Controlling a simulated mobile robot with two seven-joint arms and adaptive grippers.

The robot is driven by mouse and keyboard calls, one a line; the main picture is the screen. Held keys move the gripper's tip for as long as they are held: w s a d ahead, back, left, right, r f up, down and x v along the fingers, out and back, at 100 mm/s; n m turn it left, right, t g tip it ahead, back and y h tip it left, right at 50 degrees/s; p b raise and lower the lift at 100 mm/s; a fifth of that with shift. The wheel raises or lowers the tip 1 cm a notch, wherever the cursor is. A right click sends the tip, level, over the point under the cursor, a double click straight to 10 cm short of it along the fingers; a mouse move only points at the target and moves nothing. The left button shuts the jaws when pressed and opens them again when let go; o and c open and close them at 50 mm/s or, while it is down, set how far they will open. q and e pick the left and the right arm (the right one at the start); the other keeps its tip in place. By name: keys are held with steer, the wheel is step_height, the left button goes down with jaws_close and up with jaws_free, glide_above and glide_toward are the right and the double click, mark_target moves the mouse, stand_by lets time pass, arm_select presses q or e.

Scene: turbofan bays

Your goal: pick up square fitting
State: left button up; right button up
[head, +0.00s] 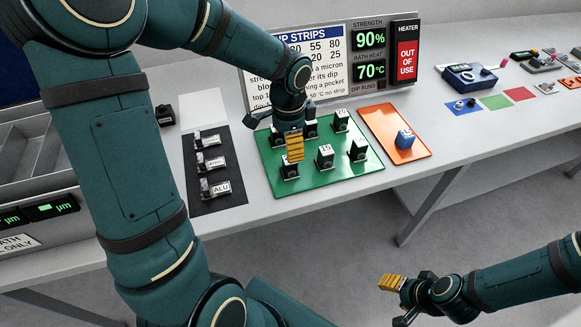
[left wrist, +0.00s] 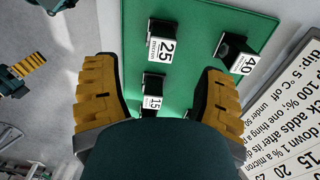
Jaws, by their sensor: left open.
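No part is labelled as a square fitting, and I cannot tell which one it is. Several small black blocks with white number tags stand on a green mat (head: 270,158); one is a block (head: 325,157) near its middle. My left gripper (head: 294,145) hangs over the green mat, pointing down. In the left wrist view its yellow fingers (left wrist: 160,105) are spread, with the block tagged 15 (left wrist: 152,84) showing between them. My right gripper (head: 392,283) is beyond the table's front edge; its jaw opening is unclear.
A dark mat (head: 232,186) with small metal parts and tags, one reading ALU, lies left of the green mat. A dip-strip sign and heater panel (head: 405,60) stand behind. Trays (head: 35,150) fill the far left. Coloured pads (head: 495,102) lie farther right.

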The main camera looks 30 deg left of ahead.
mark_target(290, 166)
arm_select(q)
steer(key=f+b, duration=0.2)
steer(key=f, duration=0.6)
steer(key=shift+w+f, duration=0.1)
steer(key=shift+w, duration=0.1)
steer(key=shift+c, duration=0.2)
jaws_close()
